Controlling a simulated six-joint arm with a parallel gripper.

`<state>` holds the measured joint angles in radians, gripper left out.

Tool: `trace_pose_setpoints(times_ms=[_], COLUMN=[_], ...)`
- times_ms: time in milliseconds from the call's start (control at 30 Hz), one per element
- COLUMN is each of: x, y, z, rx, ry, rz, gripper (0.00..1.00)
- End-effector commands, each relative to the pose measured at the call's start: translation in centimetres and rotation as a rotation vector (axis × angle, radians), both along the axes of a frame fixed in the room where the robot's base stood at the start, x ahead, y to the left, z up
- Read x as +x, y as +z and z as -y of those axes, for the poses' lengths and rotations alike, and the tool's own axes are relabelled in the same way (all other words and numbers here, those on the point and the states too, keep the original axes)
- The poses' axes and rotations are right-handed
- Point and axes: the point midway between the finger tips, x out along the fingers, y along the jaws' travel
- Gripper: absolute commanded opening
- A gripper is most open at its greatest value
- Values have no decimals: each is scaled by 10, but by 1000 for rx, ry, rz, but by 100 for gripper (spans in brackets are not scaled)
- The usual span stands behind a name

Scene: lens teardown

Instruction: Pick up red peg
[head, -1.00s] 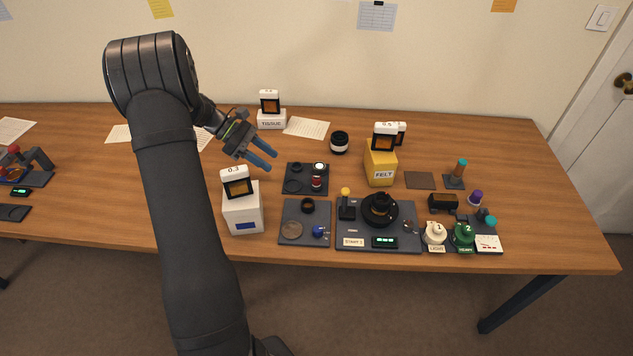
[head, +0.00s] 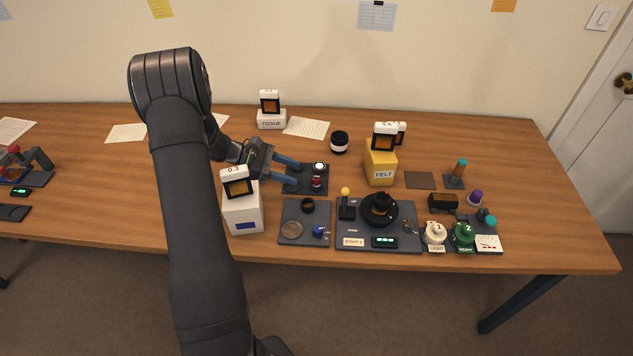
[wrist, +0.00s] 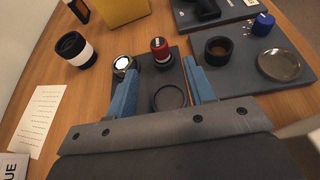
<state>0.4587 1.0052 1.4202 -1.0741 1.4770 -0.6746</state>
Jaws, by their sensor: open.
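The red peg (wrist: 159,46) stands upright on a small dark tray, its red top above a dark base. In the head view the red peg (head: 316,182) stands at the right part of the dark tray (head: 320,171). My gripper (head: 297,174) is low over the tray's left side, its blue fingers pointing right towards the peg. In the wrist view my gripper (wrist: 160,83) is open and empty, and the peg shows beyond the fingertips, between their lines. A dark ring (wrist: 169,97) lies between the fingers.
A white-topped round part (wrist: 122,65) stands beside the peg, close to one finger. A black-and-white cylinder (head: 339,142) is farther back. The white box (head: 243,213) stands in front of my gripper. A second tray (head: 293,210) holds a black ring, a glass disc and a blue knob.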

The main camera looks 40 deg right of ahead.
Motion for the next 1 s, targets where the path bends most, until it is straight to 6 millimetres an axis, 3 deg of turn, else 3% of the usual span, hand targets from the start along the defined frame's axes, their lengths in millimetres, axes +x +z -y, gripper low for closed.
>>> trace_pose_setpoints(times_ms=[167, 500, 733, 1000], x=[-6, -37, -38, -38], y=[-3, -16, -17, -17], z=[6, 36, 37, 37], rx=[1, 1, 1, 1], ry=[-2, -2, 0, 0], rz=[-1, 0, 1, 1], gripper=[49, 49, 49, 1])
